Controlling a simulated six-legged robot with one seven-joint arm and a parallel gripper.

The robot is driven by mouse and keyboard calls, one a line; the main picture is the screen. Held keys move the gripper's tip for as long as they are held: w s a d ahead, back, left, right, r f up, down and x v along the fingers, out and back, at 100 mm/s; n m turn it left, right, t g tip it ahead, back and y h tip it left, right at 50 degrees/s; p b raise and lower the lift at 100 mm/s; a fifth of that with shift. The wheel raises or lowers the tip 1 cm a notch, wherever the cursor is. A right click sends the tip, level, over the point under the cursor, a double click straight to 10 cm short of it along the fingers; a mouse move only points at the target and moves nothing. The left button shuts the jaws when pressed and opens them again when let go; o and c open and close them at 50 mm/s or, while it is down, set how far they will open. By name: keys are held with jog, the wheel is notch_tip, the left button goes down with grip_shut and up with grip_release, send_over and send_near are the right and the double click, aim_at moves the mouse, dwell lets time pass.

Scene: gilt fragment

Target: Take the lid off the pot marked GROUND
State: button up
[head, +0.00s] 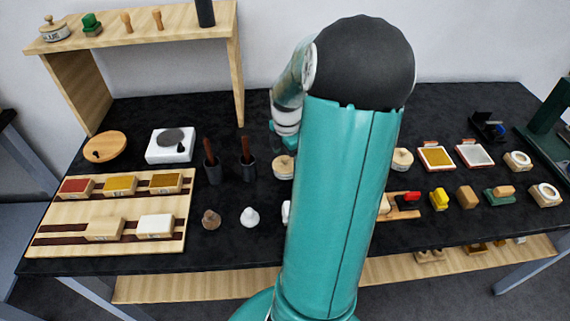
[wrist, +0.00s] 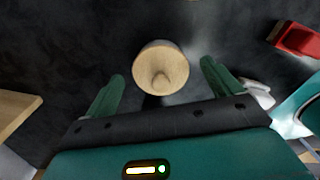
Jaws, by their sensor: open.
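In the wrist view a round pale wooden lid with a small knob (wrist: 160,68) lies just ahead of my gripper (wrist: 163,72). My gripper is open, with one green finger on either side of the lid and a visible gap to each. I cannot read any marking on the pot beneath it. In the head view my arm hides the middle of the table and my fingers. A round wooden-topped pot (head: 283,167) shows at the arm's left edge, and another (head: 402,159) at its right. The word GROUND is not legible on either.
Dark cups with brown handles (head: 213,170) stand left of my arm, near a labelled box rack (head: 60,212). Gold and white trays (head: 436,158) and small blocks (head: 466,196) stand to the right. A wooden shelf (head: 150,30) rises at back left. A red object (wrist: 298,40) shows in the wrist view.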

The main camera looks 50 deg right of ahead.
jog(key=shift+f, duration=0.3)
jog(key=c, duration=1.1)
jog(key=shift+o, duration=0.2)
jog(key=shift+r, duration=0.1)
